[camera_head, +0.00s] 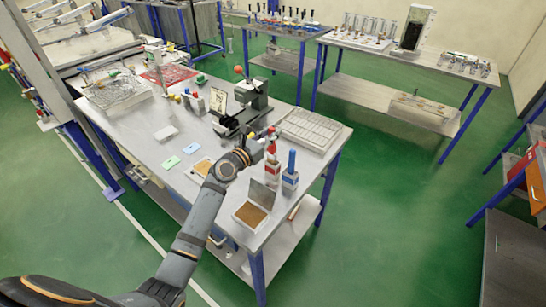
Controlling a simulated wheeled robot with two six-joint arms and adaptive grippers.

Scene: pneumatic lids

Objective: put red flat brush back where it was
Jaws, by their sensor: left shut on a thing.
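The red flat brush (271,148) is upright above a small pot (272,173) with a red and white look, near the front right of the work table (180,178). My left gripper (268,136) is shut on the upper part of the red brush. I cannot tell whether the bristles are inside the pot or just above it. A blue brush (291,160) stands in a similar pot (290,182) just to the right. My right gripper is not in view.
An open box with a brown pad (251,215) lies in front of the pots. A dark press (243,108) and a white compartment tray (309,130) stand behind. Coloured cards (171,162) lie left of my arm. Other benches (390,52) stand farther back.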

